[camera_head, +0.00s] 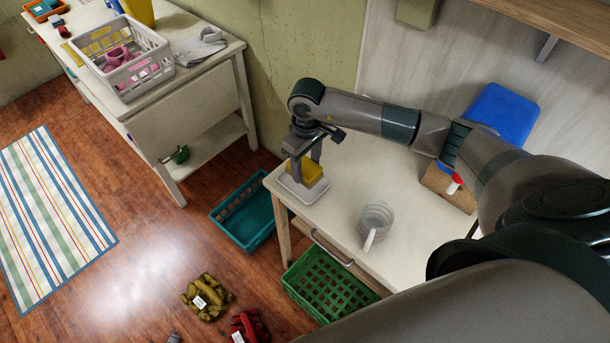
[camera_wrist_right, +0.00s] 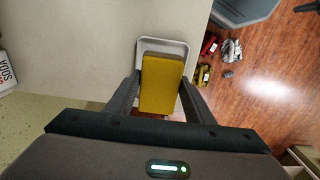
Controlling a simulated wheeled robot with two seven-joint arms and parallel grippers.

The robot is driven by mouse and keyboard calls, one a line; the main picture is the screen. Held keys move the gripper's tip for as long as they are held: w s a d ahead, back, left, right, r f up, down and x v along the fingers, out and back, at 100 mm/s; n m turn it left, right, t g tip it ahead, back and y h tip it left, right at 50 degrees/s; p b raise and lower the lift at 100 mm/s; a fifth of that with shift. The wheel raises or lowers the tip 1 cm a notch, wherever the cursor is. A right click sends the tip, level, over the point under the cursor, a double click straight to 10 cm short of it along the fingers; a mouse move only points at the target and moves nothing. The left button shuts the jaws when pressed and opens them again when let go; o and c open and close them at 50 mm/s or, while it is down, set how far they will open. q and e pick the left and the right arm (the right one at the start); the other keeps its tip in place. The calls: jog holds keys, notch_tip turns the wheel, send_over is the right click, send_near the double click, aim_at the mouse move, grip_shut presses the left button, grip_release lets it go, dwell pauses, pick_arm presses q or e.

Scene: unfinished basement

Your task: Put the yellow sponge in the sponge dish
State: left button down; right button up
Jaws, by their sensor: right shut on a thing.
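The yellow sponge (camera_head: 308,172) is a block between the fingers of my right gripper (camera_head: 306,160). The white sponge dish (camera_head: 303,191) is a shallow tray at the left end of the white table, directly under the sponge. In the right wrist view the sponge (camera_wrist_right: 161,84) is gripped from both sides, with the dish rim (camera_wrist_right: 162,43) showing around its far end. The sponge sits over or in the dish; whether it touches the dish floor is hidden. My left gripper does not show.
A teal basket (camera_head: 245,212) and green crate (camera_head: 325,285) are on the floor by the table.

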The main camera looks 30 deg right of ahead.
aim_at(305, 174)
jog(key=shift+w+a+f, duration=0.1)
jog(key=shift+w, duration=0.1)
jog(key=shift+f, duration=2)
jog(key=shift+b, duration=0.35)
jog(key=shift+f, duration=0.15)
jog(key=o, duration=0.9)
jog(key=shift+r, duration=0.2)
